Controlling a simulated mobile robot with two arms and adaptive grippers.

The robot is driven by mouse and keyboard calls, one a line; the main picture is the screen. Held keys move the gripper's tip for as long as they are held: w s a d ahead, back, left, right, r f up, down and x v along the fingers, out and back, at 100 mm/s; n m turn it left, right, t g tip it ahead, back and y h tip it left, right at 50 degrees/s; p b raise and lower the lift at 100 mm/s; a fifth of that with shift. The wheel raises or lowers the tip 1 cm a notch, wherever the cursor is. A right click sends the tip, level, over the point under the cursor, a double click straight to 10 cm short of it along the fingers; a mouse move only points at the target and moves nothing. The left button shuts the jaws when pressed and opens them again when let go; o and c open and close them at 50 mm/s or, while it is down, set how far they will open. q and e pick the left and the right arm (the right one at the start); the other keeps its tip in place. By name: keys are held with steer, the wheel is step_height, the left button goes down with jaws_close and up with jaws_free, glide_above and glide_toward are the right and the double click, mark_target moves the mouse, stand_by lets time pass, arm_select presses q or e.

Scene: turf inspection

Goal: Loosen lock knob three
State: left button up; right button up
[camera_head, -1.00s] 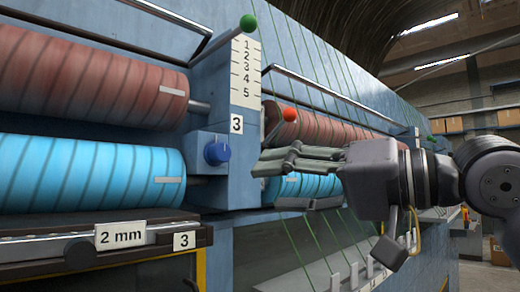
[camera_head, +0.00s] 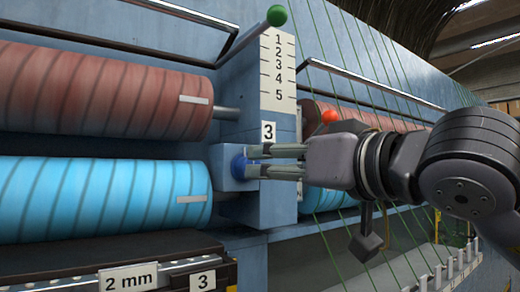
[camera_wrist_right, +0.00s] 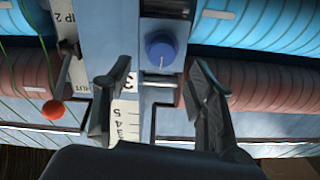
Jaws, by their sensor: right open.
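The blue lock knob (camera_head: 239,166) sits on a small blue block (camera_head: 222,170) on the upright post, below the label 3 (camera_head: 268,131). My right gripper (camera_head: 262,161) reaches in from the right, its fingertips close to the knob and partly in front of it. In the right wrist view the knob (camera_wrist_right: 162,46) shows between the two spread fingers of my right gripper (camera_wrist_right: 152,85), beyond their tips. The fingers are open and hold nothing. I cannot tell whether a finger touches the knob. My left gripper is not in view.
A red-brown roller (camera_head: 100,90) and a light-blue roller (camera_head: 90,200) lie left of the post. A numbered scale (camera_head: 278,72) and a green-balled lever (camera_head: 277,15) are above. A red-balled lever (camera_wrist_right: 53,108) stands beside the post. A 2 mm plate (camera_head: 128,279) is below.

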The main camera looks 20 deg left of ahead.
steer(key=p+x, duration=0.1)
steer(key=x, duration=0.4)
steer(key=shift+a+p, duration=0.1)
steer(key=shift+p, duration=0.25)
steer(key=shift+c, duration=0.5)
steer(key=c, duration=1)
